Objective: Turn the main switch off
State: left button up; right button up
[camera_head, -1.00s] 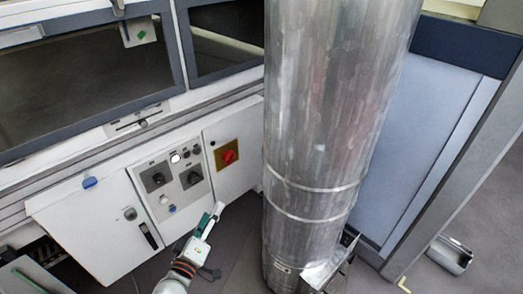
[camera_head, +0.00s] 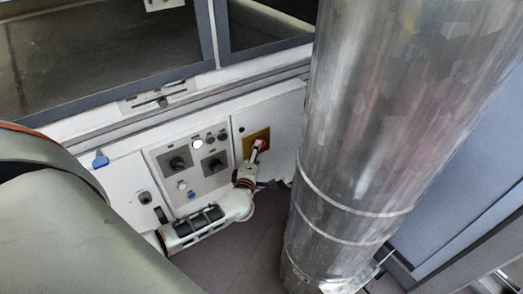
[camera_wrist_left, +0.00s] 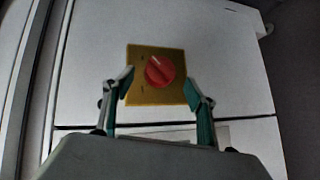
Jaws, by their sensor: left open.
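The main switch is a red rotary knob (camera_wrist_left: 160,70) on a yellow plate (camera_wrist_left: 146,94), on a white cabinet door. In the left wrist view the pale mark on the knob points up and slightly left. My left gripper (camera_wrist_left: 160,88) is open, one finger on each side of the plate's lower part, with the knob framed between and beyond the tips. No contact with the knob shows. In the head view my left gripper (camera_head: 254,152) is in front of the yellow plate (camera_head: 262,133) and hides most of the knob. My right gripper is not in view.
A control panel (camera_head: 192,165) with black knobs and a lit white button is left of the switch door. A large metal duct (camera_head: 375,120) stands close on the right. A dark-framed window (camera_head: 110,50) is above. Part of my arm covers the lower left.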

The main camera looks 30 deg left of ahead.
pick_arm(q)
jog(key=shift+b+x, duration=0.4)
jog(key=shift+x, duration=1.55)
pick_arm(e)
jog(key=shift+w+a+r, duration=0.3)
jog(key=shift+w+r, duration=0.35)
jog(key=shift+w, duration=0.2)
